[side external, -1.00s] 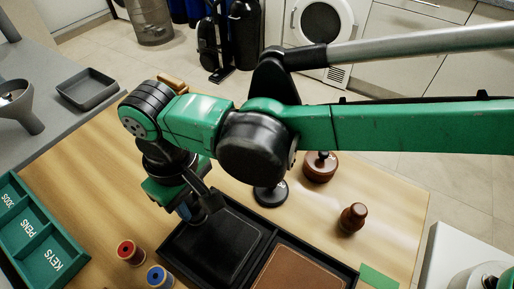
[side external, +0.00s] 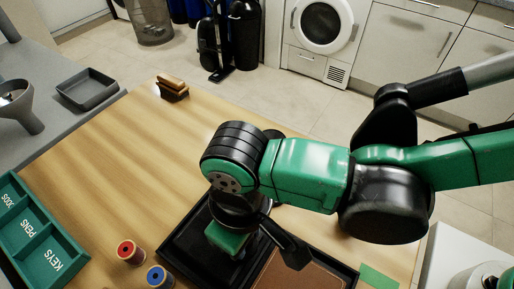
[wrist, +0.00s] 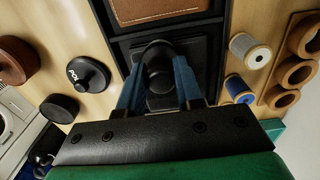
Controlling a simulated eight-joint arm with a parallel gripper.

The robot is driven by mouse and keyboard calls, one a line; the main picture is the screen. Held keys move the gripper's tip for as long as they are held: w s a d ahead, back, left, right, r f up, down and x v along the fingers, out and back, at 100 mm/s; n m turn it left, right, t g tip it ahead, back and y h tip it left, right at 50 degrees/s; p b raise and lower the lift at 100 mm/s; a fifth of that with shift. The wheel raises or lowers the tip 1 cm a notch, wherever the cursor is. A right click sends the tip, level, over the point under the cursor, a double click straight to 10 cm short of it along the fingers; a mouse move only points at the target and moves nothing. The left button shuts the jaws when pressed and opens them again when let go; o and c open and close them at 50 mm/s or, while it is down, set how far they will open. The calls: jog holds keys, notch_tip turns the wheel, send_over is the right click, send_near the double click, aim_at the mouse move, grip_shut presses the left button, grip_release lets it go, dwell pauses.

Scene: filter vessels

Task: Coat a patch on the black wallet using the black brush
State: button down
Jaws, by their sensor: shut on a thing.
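The black wallet (side external: 207,262) lies in the left compartment of a black two-part tray (side external: 168,251), partly hidden by my arm in the side external view. My gripper (wrist: 157,64) is above that compartment. Its two blue fingers are shut on the black brush (wrist: 157,72), whose rounded dark top shows between them in the wrist view. The brush's lower end is hidden, so I cannot tell whether it touches the wallet. No coated patch can be made out.
A brown wallet (side external: 295,275) fills the other compartment. Red (side external: 130,252) and blue (side external: 158,277) spools stand left of the tray. A green labelled organiser (side external: 40,238) is farther left. A wooden-backed brush (side external: 172,88) lies at the far table edge. The table's far left is clear.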

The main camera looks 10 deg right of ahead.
jog(key=shift+s+d, duration=0.35)
jog(key=shift+r, duration=4)
jog(key=shift+w, duration=0.1)
jog(key=w+d+r+m, duration=0.1)
jog(key=w+d+m, duration=0.2)
jog(key=d, duration=0.7)
jog(key=w+d+r+m, duration=0.2)
jog(key=w+d+m, duration=0.1)
jog(key=w+d, duration=0.4)
jog(key=w+d+r+m, duration=0.1)
jog(key=w+d+m, duration=0.2)
jog(key=d, duration=1.1)
jog(key=w, duration=0.2)
jog(key=shift+w+r, duration=0.4)
jog(key=shift+a, duration=0.1)
